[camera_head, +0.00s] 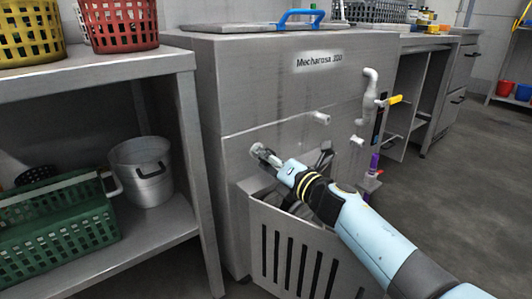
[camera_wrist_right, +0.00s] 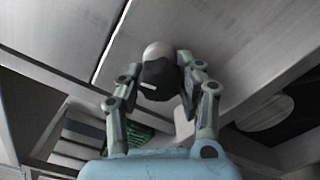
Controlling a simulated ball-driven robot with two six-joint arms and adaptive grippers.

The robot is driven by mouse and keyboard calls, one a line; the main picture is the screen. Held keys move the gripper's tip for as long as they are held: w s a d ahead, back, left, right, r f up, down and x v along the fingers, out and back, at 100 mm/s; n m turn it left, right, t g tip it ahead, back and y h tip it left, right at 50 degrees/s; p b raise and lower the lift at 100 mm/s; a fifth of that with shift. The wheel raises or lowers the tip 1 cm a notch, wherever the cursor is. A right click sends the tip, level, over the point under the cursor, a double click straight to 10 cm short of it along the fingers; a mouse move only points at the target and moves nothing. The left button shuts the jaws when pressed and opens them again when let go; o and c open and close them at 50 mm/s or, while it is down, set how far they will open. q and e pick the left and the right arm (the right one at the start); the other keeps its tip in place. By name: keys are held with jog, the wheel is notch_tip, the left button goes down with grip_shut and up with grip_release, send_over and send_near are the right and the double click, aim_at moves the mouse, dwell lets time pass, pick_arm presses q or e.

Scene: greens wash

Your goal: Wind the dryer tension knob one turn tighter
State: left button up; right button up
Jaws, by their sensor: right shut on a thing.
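The tension knob (camera_wrist_right: 158,78) shows in the right wrist view as a dark round knob with a white mark on it and a pale round part (camera_wrist_right: 157,50) behind it. My right gripper (camera_wrist_right: 160,72) has its two fingers on either side of the knob, shut on it. In the head view my right gripper (camera_head: 266,156) reaches the front panel of the grey washing machine (camera_head: 230,120), labelled "Mecharosa". There the knob is largely hidden by the fingers. My left gripper is not in view.
A slotted metal panel (camera_head: 262,215) leans out below my right arm. A shelf at left holds a green crate (camera_head: 60,225) and a metal pot (camera_head: 150,187). The floor at right is clear.

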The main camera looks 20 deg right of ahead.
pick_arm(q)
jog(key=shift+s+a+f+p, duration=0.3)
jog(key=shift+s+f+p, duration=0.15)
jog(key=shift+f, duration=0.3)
pick_arm(e)
jog(key=shift+m, duration=1)
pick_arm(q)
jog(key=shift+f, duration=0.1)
pick_arm(e)
jog(key=o, duration=1.2)
jog(key=shift+s, duration=0.1)
jog(key=v, duration=1.1)
jog(key=shift+s+d, duration=0.15)
jog(key=shift+s, duration=0.25)
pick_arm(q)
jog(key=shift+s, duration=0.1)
